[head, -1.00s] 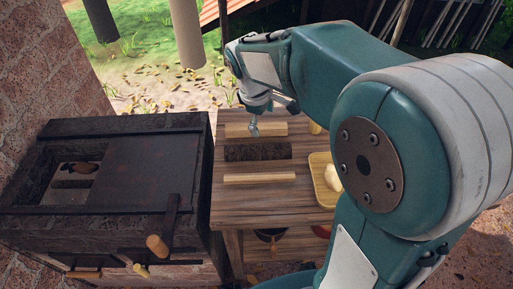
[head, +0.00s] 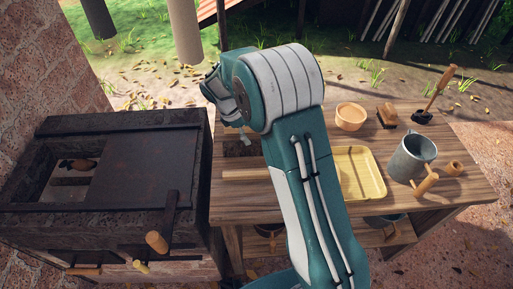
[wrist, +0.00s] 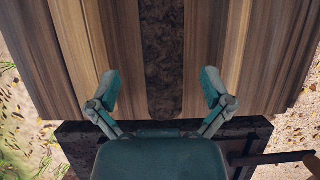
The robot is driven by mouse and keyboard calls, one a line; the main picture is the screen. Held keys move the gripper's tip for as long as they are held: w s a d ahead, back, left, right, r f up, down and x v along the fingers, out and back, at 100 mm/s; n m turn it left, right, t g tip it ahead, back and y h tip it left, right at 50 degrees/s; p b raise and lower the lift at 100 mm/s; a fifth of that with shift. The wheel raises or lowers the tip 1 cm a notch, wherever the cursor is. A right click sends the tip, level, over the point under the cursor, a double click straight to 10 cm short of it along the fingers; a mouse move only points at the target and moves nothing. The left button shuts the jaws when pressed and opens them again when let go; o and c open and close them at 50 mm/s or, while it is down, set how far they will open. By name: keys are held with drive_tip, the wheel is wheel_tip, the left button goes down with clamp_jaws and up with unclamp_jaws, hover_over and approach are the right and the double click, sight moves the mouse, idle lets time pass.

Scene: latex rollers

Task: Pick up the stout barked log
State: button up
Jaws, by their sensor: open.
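The stout barked log (head: 238,149) is dark and rough and lies on the left part of the wooden table, partly hidden by my arm in the head view. In the wrist view the log (wrist: 162,55) runs up the middle of the picture, its rounded near end toward my palm. My gripper (wrist: 160,85) is open, with one finger on each side of the log and gaps between the fingers and its bark. In the head view a fingertip of my gripper (head: 244,138) shows just above the log. The height between fingertips and log is hard to tell.
A pale wooden strip (head: 245,174) lies in front of the log. A yellow tray (head: 362,173), a wooden bowl (head: 350,116), a brush (head: 388,117) and a metal can (head: 411,157) stand to the right. A dark stove box (head: 130,170) stands left of the table.

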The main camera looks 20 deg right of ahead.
drive_tip(key=x, duration=0.7)
drive_tip(key=shift+s+f, duration=0.15)
drive_tip(key=shift+f, duration=0.25)
drive_tip(key=c, duration=1.2)
